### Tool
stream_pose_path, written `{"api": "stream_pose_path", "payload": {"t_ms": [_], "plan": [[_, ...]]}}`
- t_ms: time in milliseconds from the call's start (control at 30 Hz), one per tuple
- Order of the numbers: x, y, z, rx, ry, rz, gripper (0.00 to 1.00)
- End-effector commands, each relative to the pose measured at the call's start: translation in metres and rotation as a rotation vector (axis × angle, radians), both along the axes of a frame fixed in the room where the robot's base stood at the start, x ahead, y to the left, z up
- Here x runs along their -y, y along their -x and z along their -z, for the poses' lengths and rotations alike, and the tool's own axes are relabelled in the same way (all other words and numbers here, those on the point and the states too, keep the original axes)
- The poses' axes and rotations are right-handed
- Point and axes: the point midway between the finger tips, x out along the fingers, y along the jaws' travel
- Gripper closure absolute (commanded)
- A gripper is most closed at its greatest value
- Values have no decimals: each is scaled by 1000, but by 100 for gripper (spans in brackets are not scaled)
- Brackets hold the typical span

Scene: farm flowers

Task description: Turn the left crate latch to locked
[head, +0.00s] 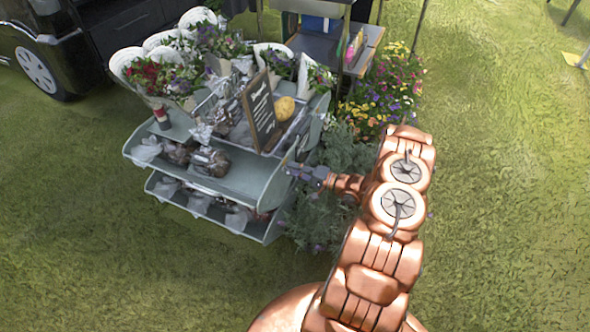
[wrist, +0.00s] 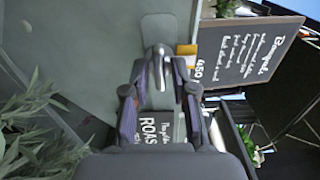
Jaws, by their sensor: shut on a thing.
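The latch (wrist: 158,52) is a grey metal lever on a grey-green plate (wrist: 158,26), fixed to the crate's pale grey-green side panel (wrist: 75,45). My gripper (wrist: 158,78) has a finger on either side of the lever and is shut on it. The lower part of the lever is partly hidden between the fingers. In the head view my gripper (head: 300,172) reaches the right end of the tiered display stand (head: 255,183). The latch is too small to make out there. I cannot tell from these views which lock position the lever is in.
A framed chalkboard (head: 262,110) stands close above my gripper, also at right in the wrist view (wrist: 245,55). Leafy plants (head: 318,215) grow beside the stand, below my gripper. Open grass (head: 500,190) lies right.

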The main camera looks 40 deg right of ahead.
Motion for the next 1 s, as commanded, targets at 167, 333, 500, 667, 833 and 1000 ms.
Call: {"api": "stream_pose_path", "payload": {"t_ms": [167, 333, 500, 667, 833, 1000], "plan": [[2, 1, 1, -1, 0, 5, 100], [2, 1, 1, -1, 1, 5, 71], [1, 0, 0, -1, 1, 2, 53], [0, 0, 0, -1, 1, 1, 51], [1, 1, 0, 0, 0, 1, 51], [9, 12, 0, 0, 0, 4, 51]]}}
